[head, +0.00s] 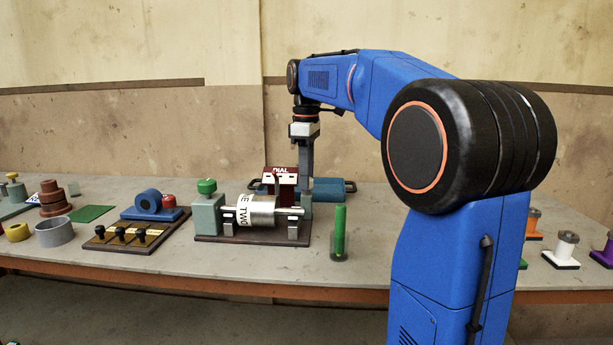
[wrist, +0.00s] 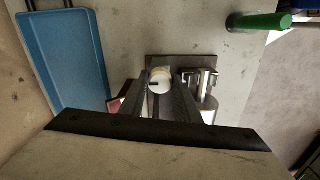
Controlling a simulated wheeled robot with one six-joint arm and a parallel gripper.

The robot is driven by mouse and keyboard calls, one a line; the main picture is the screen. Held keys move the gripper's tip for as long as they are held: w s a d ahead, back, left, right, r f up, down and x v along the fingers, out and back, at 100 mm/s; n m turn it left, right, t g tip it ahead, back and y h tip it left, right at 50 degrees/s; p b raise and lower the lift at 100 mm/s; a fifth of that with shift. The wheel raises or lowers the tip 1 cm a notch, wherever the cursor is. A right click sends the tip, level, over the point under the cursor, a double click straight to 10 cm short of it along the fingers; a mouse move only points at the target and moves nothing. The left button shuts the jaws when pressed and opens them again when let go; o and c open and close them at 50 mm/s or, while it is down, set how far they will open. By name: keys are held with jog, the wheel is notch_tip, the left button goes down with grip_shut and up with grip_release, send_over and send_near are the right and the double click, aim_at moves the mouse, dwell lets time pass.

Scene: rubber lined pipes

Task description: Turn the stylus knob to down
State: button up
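The machine with a silver cylinder (head: 263,212) stands on a dark base (head: 215,238) near the middle of the table. A pale round knob (wrist: 160,80) with a dark mark shows in the wrist view, at the machine's right end; it looks like the stylus knob. My gripper (head: 306,180) points straight down behind the cylinder's right end. In the wrist view its fingers (wrist: 163,85) are apart, one on each side of the pale knob, and contact is not clear. The head view hides this knob. I cannot read a position label for it.
A red sign (head: 282,174) reading "DIAL" stands behind the cylinder, close to my gripper. A green-topped grey block (head: 207,210) is at the machine's left end. A green cylinder (head: 339,233) stands at the front right, and a blue tray (head: 329,188) lies behind.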

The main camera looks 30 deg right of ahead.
jog(key=shift+m, duration=0.3)
jog(key=m, duration=0.8)
jog(key=shift+m, duration=0.4)
jog(key=m, duration=0.4)
jog(key=shift+m, duration=2.1)
jog(key=shift+r, duration=0.1)
jog(key=o, duration=1)
jog(key=shift+o, duration=0.2)
